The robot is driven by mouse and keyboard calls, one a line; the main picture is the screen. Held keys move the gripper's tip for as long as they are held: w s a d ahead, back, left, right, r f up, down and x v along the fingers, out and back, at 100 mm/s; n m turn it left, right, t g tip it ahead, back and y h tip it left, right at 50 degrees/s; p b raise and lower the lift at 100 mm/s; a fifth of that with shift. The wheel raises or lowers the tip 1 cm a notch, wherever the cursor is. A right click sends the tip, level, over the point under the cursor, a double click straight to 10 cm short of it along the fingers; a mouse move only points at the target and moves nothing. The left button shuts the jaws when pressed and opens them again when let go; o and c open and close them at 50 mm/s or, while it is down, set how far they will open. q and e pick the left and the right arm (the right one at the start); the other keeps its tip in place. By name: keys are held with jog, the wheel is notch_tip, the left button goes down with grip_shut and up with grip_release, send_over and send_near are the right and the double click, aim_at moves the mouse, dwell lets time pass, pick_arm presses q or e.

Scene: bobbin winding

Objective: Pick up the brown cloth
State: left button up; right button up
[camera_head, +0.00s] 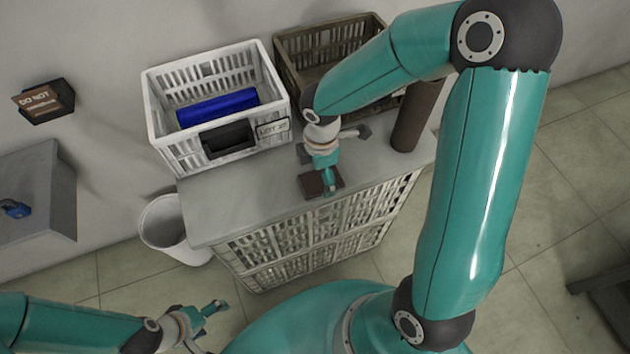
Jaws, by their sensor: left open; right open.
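The brown cloth (311,185) looks like a small dark brown, flat square on the grey tabletop, near its front edge. My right gripper (329,184) points down over it, open, with a finger at the cloth's right side. The gripper hides part of the cloth, and I cannot tell whether they touch. My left gripper (214,307) is open and empty, low in the view, in front of the table and away from the cloth.
A white crate (183,149) with a blue roll (217,106) stands at the back left of the table (222,205). An olive crate (300,52) stands behind my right arm. A brown cylinder (408,125) stands at the right. A white bin (160,222) is left of the table.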

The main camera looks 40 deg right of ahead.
aim_at(320, 177)
jog(key=shift+f, duration=0.4)
jog(key=shift+c, duration=0.4)
jog(key=c, duration=1.1)
jog(key=shift+o, duration=0.2)
jog(key=shift+r, duration=0.15)
notch_tip(320, 177, up, 20)
jog(key=p, duration=0.2)
